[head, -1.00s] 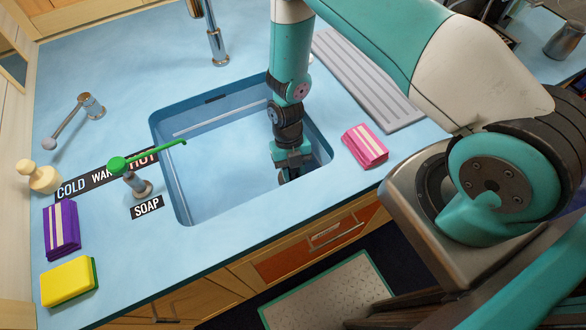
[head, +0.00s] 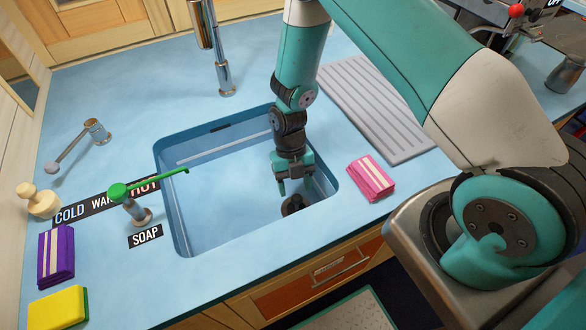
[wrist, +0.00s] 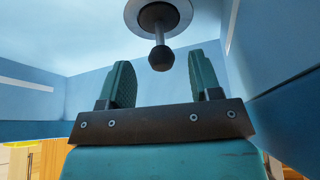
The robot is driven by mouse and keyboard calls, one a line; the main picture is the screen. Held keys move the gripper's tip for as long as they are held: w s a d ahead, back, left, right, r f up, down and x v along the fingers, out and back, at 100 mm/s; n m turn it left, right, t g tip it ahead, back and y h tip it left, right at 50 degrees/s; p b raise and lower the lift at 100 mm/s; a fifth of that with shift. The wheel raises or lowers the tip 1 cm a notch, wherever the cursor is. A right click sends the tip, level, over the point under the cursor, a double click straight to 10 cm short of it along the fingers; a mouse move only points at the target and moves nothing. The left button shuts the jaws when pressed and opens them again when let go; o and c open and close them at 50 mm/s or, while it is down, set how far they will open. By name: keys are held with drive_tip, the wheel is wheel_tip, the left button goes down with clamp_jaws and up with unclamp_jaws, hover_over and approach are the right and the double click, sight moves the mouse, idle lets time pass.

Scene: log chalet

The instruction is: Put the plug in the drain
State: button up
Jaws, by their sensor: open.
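The plug (wrist: 159,58) has a dark ball knob on a short metal stem. In the wrist view its base lies within the pale metal ring of the drain (wrist: 132,14), whose top is cut off by the frame edge. I cannot tell how deep the base sits. In the head view the plug (head: 292,205) is a small dark shape on the basin floor near the front right, with the drain ring hard to make out. My gripper (head: 295,187) points down inside the basin just above the plug. In the wrist view the open fingers (wrist: 162,76) are empty and the knob is beyond their tips.
The sink basin (head: 215,205) has close walls at the right and front. A tall tap (head: 222,75) stands behind it, and a green-handled soap lever (head: 130,200) reaches over its left rim. A pink sponge (head: 371,178) and a grey drainboard (head: 375,110) lie right of it.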

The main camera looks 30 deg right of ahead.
drive_tip(key=a+r+m+t+y+b, duration=0.1)
drive_tip(key=a+r+m+t, duration=0.15)
drive_tip(key=r+m, duration=1.4)
drive_tip(key=s+a+r+m+t+y, duration=0.1)
drive_tip(key=s+a+r+m+y, duration=0.1)
drive_tip(key=s+r+m, duration=0.8)
drive_tip(key=s+r, duration=0.4)
drive_tip(key=r, duration=0.4)
drive_tip(key=shift+s+a+t, duration=0.25)
drive_tip(key=shift+a+t, duration=0.05)
drive_tip(key=shift+t, duration=0.05)
